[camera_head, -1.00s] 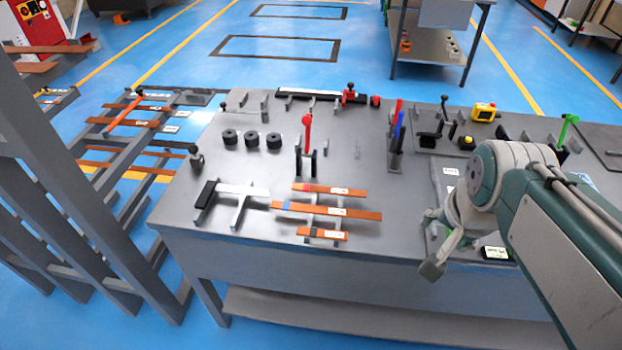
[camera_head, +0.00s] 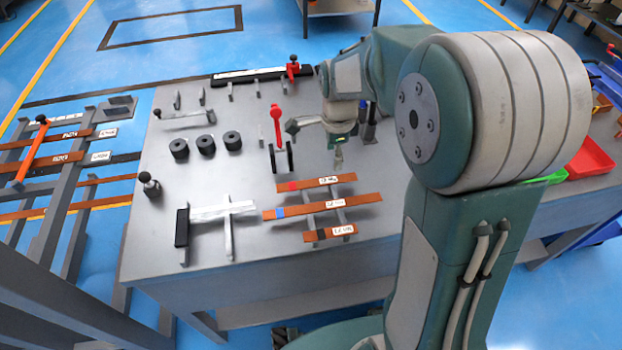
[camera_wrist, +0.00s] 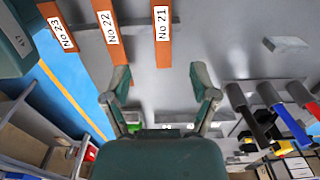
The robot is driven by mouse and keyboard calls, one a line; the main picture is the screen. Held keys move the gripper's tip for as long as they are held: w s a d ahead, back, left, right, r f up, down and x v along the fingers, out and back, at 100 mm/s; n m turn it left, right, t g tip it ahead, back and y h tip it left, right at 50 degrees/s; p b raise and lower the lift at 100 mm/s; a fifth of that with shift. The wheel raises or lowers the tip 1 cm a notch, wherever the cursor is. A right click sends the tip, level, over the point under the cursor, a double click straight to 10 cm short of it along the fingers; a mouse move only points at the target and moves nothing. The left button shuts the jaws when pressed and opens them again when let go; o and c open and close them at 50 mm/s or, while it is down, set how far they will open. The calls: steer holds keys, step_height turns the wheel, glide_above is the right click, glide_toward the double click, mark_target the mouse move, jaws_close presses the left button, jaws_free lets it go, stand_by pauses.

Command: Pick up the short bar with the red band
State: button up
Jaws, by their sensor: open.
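The short bar with the red band (camera_head: 316,184) is copper-coloured with a white label. It lies across grey supports on the table, the farthest of three bars. A longer bar with a blue band (camera_head: 350,202) and a short bar with a dark band (camera_head: 330,233) lie nearer the front edge. My gripper (camera_head: 316,143) is open and empty, beyond and above the red-band bar. In the wrist view the open fingers (camera_wrist: 163,80) point toward a bar labelled No 21 (camera_wrist: 162,45), apparently the red-band one. Its band is not visible there.
A red-handled upright clamp (camera_head: 276,125) stands close left of my gripper. Black cylinders (camera_head: 206,144) stand farther left, and a black-ended fixture (camera_head: 182,228) lies left of the bars. Black, blue and red handles (camera_wrist: 270,100) rise at right in the wrist view.

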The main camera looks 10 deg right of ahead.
mark_target(327, 180)
steer(key=shift+d+f, duration=0.25)
steer(key=shift+f, duration=0.95)
steer(key=a+f, duration=0.2)
steer(key=shift+w+f, duration=0.1)
steer(key=shift+f, duration=0.3)
steer(key=f, duration=0.2)
steer(key=shift+d+f, duration=0.3)
steer(key=shift+f, duration=0.05)
steer(key=shift+d, duration=0.5)
steer(key=shift+a, duration=0.15)
steer(key=c, duration=0.8)
steer(key=shift+a, duration=0.25)
jaws_close()
steer(key=shift+a, duration=0.2)
